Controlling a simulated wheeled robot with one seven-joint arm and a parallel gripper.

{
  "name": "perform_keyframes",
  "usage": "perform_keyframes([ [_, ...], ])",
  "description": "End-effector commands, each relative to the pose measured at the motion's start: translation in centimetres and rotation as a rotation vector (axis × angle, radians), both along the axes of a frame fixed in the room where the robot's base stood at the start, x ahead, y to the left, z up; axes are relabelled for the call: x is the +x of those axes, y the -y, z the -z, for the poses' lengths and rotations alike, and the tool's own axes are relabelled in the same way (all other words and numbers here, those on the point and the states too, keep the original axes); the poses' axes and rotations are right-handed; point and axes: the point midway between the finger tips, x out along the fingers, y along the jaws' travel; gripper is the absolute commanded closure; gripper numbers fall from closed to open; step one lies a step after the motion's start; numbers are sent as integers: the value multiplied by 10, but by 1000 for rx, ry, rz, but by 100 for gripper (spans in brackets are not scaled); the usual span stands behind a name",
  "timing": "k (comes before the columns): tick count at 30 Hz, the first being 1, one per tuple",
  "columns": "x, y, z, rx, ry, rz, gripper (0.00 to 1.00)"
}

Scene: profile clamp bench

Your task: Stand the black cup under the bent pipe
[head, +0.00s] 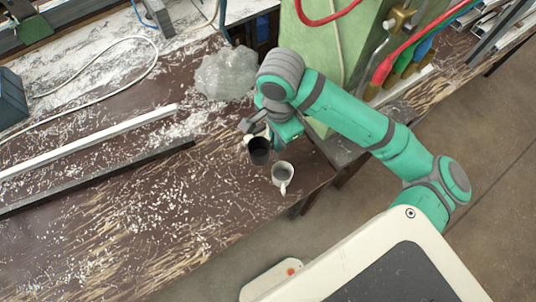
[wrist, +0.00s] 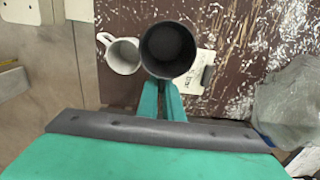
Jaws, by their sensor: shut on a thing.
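The black cup (head: 259,155) is at the near part of the brown bench, left of a white mug. In the wrist view the black cup (wrist: 168,52) shows its open mouth and looks empty. My gripper (wrist: 161,86) is shut on the near side of its wall. In the head view my gripper (head: 270,136) is at the cup's upper right, its fingers mostly hidden. I cannot tell whether the cup touches the bench. A bent grey pipe (head: 377,55) hangs from a brass valve (head: 398,20) at the green cabinet, well right of the cup.
The white mug (head: 283,174) stands close beside the cup, near the bench edge. A small lettered card (wrist: 198,78) lies beside the cup. A clear plastic bag (head: 226,73) lies behind. Long metal profiles (head: 85,140) lie at left. Red and blue hoses (head: 420,48) hang near the pipe.

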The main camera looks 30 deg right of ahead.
Motion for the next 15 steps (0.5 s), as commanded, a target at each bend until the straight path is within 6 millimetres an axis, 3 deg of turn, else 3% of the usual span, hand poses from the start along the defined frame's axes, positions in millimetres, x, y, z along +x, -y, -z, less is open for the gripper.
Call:
perform_keyframes([
  [4, 0, -1, 25, 2, -2, -1, 100],
  [15, 0, -1, 58, 2, -2, -3, 100],
])
